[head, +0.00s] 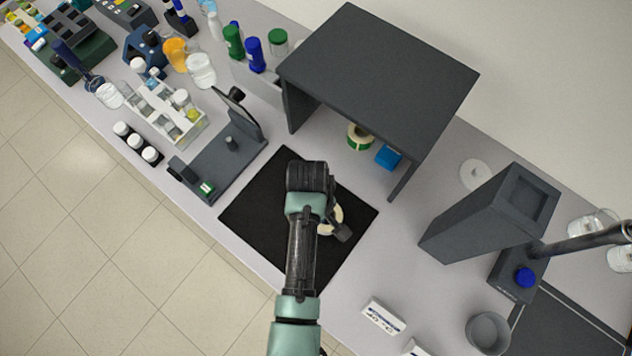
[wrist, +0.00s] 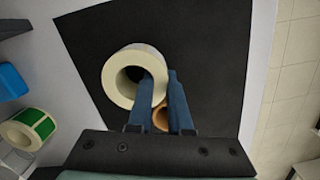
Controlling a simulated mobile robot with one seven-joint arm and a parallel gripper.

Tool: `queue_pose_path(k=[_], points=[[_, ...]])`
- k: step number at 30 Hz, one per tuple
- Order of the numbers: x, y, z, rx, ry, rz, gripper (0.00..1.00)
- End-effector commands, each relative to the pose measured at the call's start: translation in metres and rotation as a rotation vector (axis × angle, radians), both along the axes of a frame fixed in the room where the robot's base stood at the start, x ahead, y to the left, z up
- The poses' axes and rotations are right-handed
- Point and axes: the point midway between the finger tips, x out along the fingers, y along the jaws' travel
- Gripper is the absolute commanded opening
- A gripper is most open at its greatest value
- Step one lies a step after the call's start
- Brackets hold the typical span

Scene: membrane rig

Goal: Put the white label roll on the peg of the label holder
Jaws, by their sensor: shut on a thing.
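The white label roll (wrist: 118,81) shows in the wrist view with its round opening facing the camera. My gripper (wrist: 160,78) is shut on the roll's wall, one blue finger at the opening and the other outside. In the head view my arm partly hides the roll (head: 337,213), and my gripper (head: 338,230) is over the black mat. I cannot tell whether the roll touches the mat. A dark grey stand, apparently the label holder (head: 222,165), is up and left of my gripper. Its short peg (head: 231,143) stands up and looks bare.
The black mat (head: 262,198) lies beside the holder. A dark shelf (head: 375,65) covers a green-and-cream roll (head: 360,137) and a blue box (head: 388,156). A tan ring (wrist: 160,118) shows between my fingers. Bottles and a vial rack (head: 165,115) stand beyond the holder.

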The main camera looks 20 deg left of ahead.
Motion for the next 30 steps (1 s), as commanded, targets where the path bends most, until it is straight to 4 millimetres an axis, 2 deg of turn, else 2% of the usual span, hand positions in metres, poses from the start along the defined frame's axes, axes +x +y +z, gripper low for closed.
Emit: queue_pose_path(k=[13, 14, 18, 26, 30], points=[[0.0004, 0.0001, -0.0088, 0.000, -0.001, -0.001, 0.00], [0.0004, 0.0001, -0.0078, 0.000, -0.001, 0.000, 0.23], [0.0003, 0.0001, -0.0074, 0.000, -0.001, 0.000, 0.47], [0.0002, 0.0001, -0.0069, 0.000, -0.001, 0.000, 0.47], [0.0011, 0.0005, 0.0001, 0.000, -0.003, 0.000, 0.47]])
